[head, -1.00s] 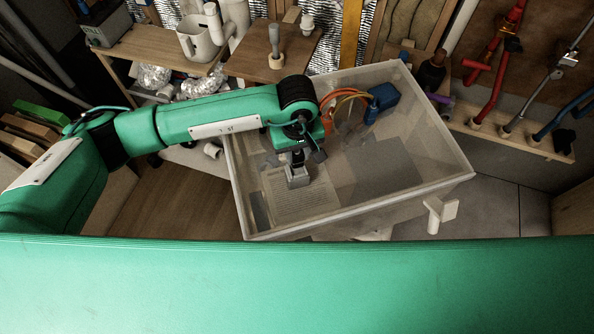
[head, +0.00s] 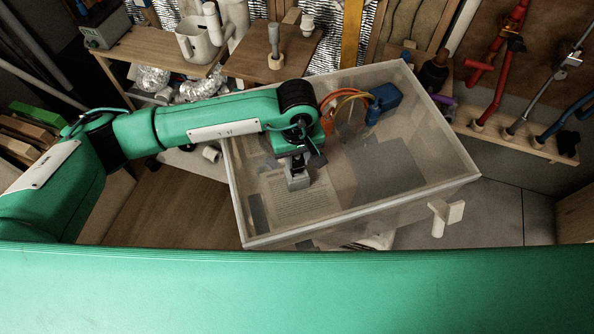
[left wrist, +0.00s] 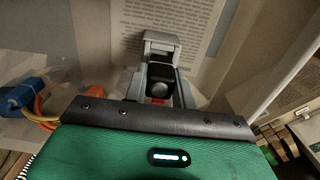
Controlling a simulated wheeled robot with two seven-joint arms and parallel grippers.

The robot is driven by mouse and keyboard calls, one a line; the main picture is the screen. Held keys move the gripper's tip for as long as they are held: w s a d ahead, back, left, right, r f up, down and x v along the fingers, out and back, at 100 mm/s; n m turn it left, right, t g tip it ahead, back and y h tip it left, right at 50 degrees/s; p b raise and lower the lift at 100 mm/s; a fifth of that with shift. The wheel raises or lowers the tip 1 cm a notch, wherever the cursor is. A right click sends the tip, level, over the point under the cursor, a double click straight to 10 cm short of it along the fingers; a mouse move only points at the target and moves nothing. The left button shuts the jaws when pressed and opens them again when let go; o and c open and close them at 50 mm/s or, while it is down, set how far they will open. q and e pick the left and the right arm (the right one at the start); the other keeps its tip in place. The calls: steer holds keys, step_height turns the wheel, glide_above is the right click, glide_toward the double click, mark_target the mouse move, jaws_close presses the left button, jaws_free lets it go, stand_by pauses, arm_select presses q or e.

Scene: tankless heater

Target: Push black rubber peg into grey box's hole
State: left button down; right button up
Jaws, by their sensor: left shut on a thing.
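My left gripper (head: 297,165) reaches down into a clear plastic bin (head: 459,157). In the left wrist view its two fingers (left wrist: 160,88) are shut on the black rubber peg (left wrist: 158,74), whose rounded dark end faces the camera. The small grey box (left wrist: 162,42) lies just beyond the fingertips, in line with the peg. It shows as a light grey block (head: 298,181) under the gripper in the head view. The hole is hidden, and I cannot tell whether the peg is inside it. My right gripper is not in view.
A printed sheet (head: 297,205) lies under the work spot in the bin. A blue connector (head: 385,98) with orange hoses (head: 347,96) is at the bin's back. The bin walls surround my gripper. A wooden shelf (head: 160,45) stands behind, left.

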arm_select(q)
steer(key=shift+f+b, duration=0.35)
stand_by(0.4)
steer(key=shift+f+b, duration=0.5)
steer(key=shift+b, duration=0.1)
stand_by(0.4)
steer(key=shift+f, duration=0.2)
stand_by(0.3)
steer(key=c, duration=1.1)
jaws_free()
steer(key=shift+o, duration=0.2)
